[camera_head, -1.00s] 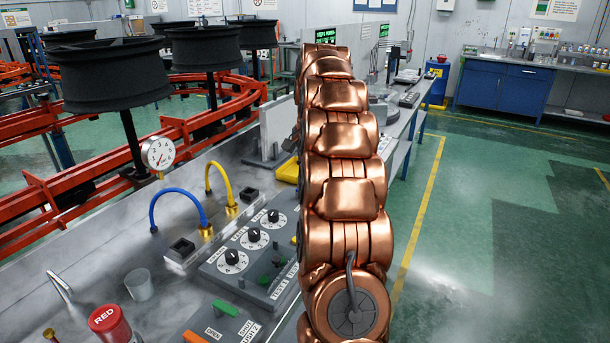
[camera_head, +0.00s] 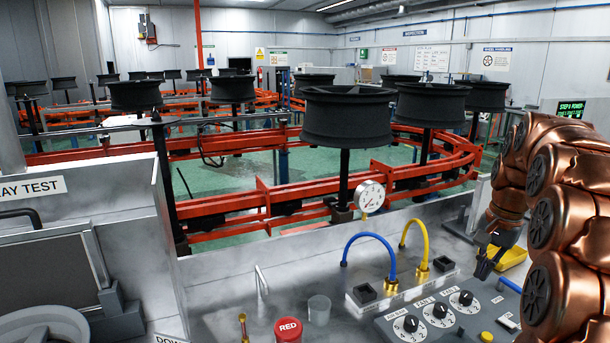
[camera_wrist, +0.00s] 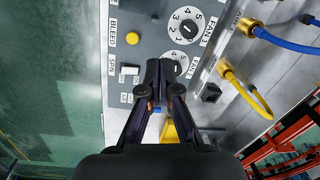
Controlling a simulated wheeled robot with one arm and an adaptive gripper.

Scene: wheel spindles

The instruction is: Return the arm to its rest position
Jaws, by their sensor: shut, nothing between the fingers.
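My copper-coloured arm (camera_head: 545,210) is bent at the right side of the head view. My gripper (camera_head: 484,268) hangs at its end, above the right part of the control panel. In the wrist view my gripper (camera_wrist: 160,64) is shut with its dark fingertips together and nothing between them. It points over the panel near the fan knobs (camera_wrist: 187,27), and hides part of the lower knob. A yellow tray (camera_head: 512,262) shows behind the gripper in the head view.
The panel carries several knobs (camera_head: 438,311) and a yellow button (camera_wrist: 132,38). Blue (camera_head: 370,236) and yellow (camera_head: 414,222) hoses arch behind it, beside a pressure gauge (camera_head: 370,196). Black wheels (camera_head: 347,117) stand on spindles along red rails.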

